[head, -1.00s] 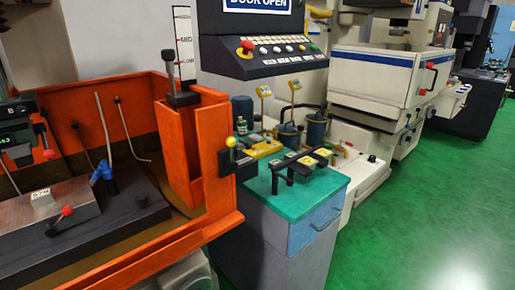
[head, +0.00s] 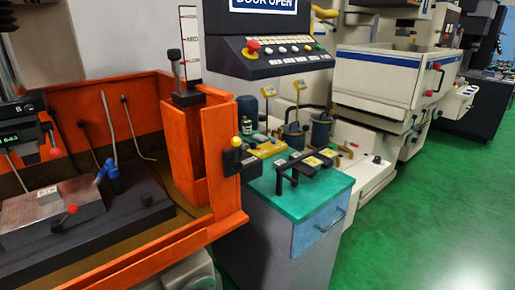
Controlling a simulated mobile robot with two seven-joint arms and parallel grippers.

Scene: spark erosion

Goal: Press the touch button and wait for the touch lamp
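A black control panel (head: 283,63) hangs at the upper middle, below a screen (head: 263,5) reading "DOOR OPEN". The panel has a red mushroom knob (head: 253,47) at its left end and a row of small white buttons (head: 282,50) beside it. Above these runs a row of small pale squares (head: 286,39), perhaps lamps. The labels are too small to read, so I cannot tell which is the touch button or the touch lamp. No square is clearly lit. Neither of my grippers is in view.
An orange tank (head: 180,241) with a block and clamps stands at left; a lever with a yellow knob (head: 236,142) is at its corner. A teal-topped cabinet (head: 314,202) carrying black and yellow fixtures stands below the panel. Green floor (head: 420,225) is clear at right.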

